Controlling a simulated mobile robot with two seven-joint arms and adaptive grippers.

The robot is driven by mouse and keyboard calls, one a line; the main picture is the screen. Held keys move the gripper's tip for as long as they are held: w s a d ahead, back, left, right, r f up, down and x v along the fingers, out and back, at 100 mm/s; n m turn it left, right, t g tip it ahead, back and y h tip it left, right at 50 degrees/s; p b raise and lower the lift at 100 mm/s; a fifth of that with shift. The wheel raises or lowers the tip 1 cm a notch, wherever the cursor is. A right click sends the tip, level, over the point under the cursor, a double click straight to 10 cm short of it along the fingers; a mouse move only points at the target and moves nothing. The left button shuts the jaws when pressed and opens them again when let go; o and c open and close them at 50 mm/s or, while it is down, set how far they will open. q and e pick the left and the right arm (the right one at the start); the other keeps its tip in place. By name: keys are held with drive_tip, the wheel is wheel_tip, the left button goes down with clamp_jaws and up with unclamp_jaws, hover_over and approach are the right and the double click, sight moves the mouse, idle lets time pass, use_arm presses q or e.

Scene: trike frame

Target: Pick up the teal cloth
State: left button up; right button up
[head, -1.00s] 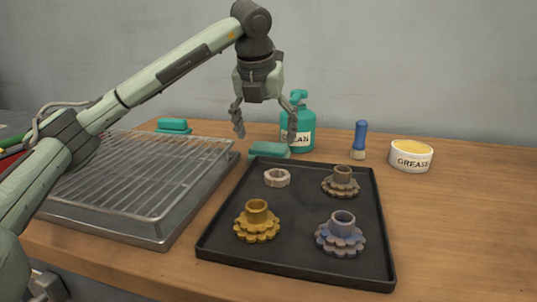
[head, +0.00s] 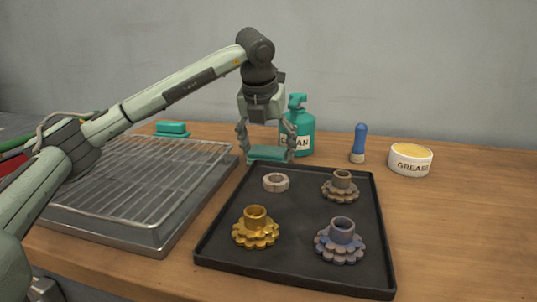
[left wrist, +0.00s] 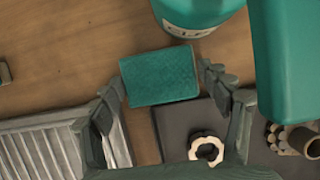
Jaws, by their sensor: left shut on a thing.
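The teal cloth (head: 268,154) is a small folded block just behind the black tray. My left gripper (head: 267,152) has come down over it from above, with one finger at each side. It is shut on the cloth. In the left wrist view the cloth (left wrist: 160,77) lies between the two fingers, close to the wooden table top. I cannot tell whether it touches the table. My right gripper is not in view.
A teal spray bottle (head: 303,136) stands close behind the gripper. A black tray (head: 215,240) holds gears and a nut (head: 276,183). A wire rack (head: 130,180) is at left, a teal block (head: 172,129) behind it. A blue-handled brush (head: 360,140) and grease tub (head: 411,160) stand right.

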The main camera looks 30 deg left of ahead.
sight(266, 152)
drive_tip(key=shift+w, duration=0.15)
use_arm(q)
drive_tip(key=shift+r, duration=0.55)
drive_tip(key=r, duration=0.3)
drive_tip(key=shift+s+a+r, duration=0.2)
drive_tip(key=shift+s, duration=0.05)
drive_tip(key=s+a+r, duration=0.3)
drive_tip(key=s+r, duration=0.1)
drive_tip(key=s, duration=0.1)
drive_tip(key=s+a+r, duration=0.2)
drive_tip(key=s, duration=0.1)
drive_tip(key=shift+s+a+b, duration=0.1)
drive_tip(key=shift+a+b, duration=0.2)
drive_tip(key=shift+a, duration=0.05)
drive_tip(key=shift+s+a+r, duration=0.15)
drive_tip(key=shift+s+r, duration=0.05)
drive_tip(key=shift+s, duration=0.1)
drive_tip(key=shift+s+a+r, duration=0.1)
drive_tip(key=shift+s, duration=0.1)
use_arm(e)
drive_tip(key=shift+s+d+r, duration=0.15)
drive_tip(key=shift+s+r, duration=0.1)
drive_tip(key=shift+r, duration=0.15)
